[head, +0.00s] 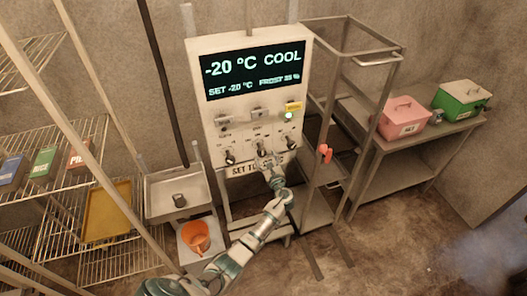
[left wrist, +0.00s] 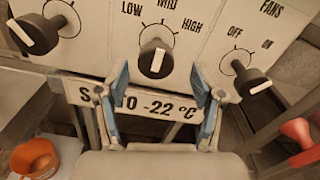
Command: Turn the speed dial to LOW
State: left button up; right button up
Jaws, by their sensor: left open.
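The speed dial (left wrist: 157,60) is the middle black knob on the white control panel (head: 207,125), under the printed words LOW, MID and HIGH. A white bar crosses its face nearly upright, tilted slightly; which end is the pointer I cannot tell. In the head view the speed dial (head: 262,153) is small, just beyond my left gripper (head: 271,172). In the left wrist view my left gripper (left wrist: 160,80) is open, its two blue-edged fingers apart on either side below the knob. Nothing is between the fingers. Contact with the knob is not visible. My right gripper is not in view.
A left knob (left wrist: 45,30) and a FANS knob (left wrist: 250,78) flank the dial. A SET TO -22 °C label (left wrist: 150,103) sits below. A red handle (head: 325,153) is at the right. An orange jug (head: 196,237) stands low at the left.

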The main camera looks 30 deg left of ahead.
aim_at(262, 154)
pick_arm(q)
jog(key=x, duration=0.4)
jog(key=shift+s+a, duration=0.2)
jog(key=shift+a, duration=0.15)
jog(key=shift+w+a+f, duration=0.1)
jog(key=shift+w+a, duration=0.1)
jog(key=shift+w, duration=0.05)
jog(key=shift+d, duration=0.5)
jog(key=shift+c, duration=0.9)
jog(key=shift+s, duration=0.1)
jog(key=c, duration=0.8)
jog(key=shift+c, duration=0.9)
jog(key=shift+a+r, duration=0.2)
jog(key=shift+r, duration=0.05)
